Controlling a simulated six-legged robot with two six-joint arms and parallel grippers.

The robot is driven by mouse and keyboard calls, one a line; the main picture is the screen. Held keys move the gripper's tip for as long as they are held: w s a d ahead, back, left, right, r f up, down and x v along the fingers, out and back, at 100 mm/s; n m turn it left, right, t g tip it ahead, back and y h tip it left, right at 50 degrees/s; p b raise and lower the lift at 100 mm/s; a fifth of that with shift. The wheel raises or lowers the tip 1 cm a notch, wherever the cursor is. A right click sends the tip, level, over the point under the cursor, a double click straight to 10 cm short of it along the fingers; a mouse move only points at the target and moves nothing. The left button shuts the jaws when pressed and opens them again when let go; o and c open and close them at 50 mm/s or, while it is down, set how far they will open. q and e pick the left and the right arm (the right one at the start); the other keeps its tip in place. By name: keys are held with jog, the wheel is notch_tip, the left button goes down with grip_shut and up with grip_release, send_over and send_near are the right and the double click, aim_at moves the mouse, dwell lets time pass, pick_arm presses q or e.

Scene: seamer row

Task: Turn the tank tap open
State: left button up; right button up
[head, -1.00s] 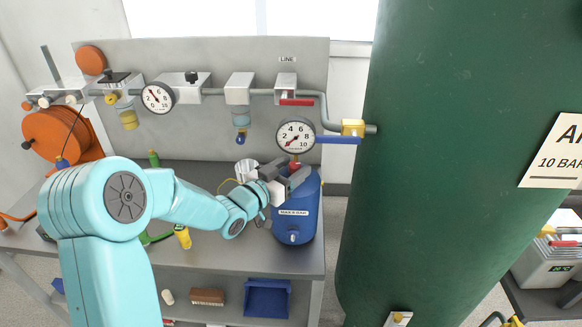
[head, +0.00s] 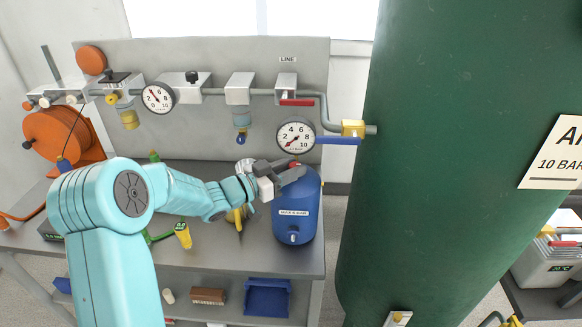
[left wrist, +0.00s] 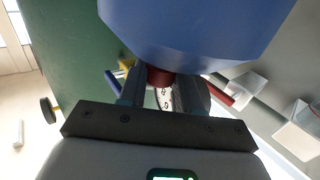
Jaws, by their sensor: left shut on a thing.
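The blue tank (head: 300,215) stands upright on the bench's right end, with a red tap (head: 293,164) on top beneath a round gauge (head: 295,138). My left gripper (head: 283,177) reaches in from the left at the top of the tank, its fingers partly covering the tap. In the left wrist view the tank (left wrist: 195,30) fills the top, and my two fingers (left wrist: 158,88) lie on either side of the red tap (left wrist: 160,76), shut on it. The tap's exact angle is hard to tell. My right gripper is not in view.
A grey back panel carries valves and a pipe, with a red lever (head: 297,102) and a blue lever (head: 338,140) near the tank. A large green tank (head: 440,180) stands to the right.

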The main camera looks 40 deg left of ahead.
pick_arm(q)
jog(key=shift+r, duration=0.1)
jog(key=o, duration=1)
jog(key=shift+s, duration=0.1)
jog(key=shift+o, duration=0.2)
